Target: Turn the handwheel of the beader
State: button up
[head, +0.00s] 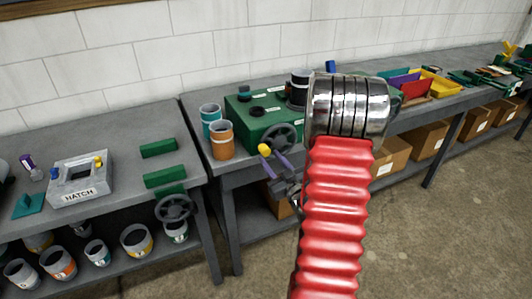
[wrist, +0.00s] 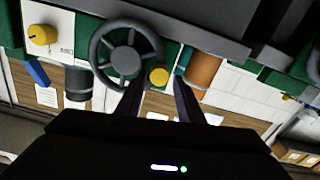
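A green machine (head: 242,112), which I take to be the beader, stands on the middle bench with a dark grey spoked handwheel (head: 283,138) on its front. The wheel also shows in the wrist view (wrist: 126,52). A yellow knob (wrist: 158,76) sits at the wheel's rim; it shows in the head view (head: 264,149) too. My gripper (wrist: 158,84) is open, its two dark fingers apart with the knob between their tips in the picture. I cannot tell whether they touch it. In the head view my arm hides part of the bench and the machine's right side.
A second handwheel (head: 175,207) hangs at the front of the left bench, near a grey hatch box (head: 82,178). An orange pot (head: 222,141) and a teal pot (head: 210,118) stand left of the green machine. Coloured bins (head: 437,84) lie farther right. The floor at right is clear.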

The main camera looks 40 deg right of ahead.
aim_at(267, 154)
jog(key=shift+x, duration=2.45)
jog(key=shift+c, duration=0.4)
grip_shut()
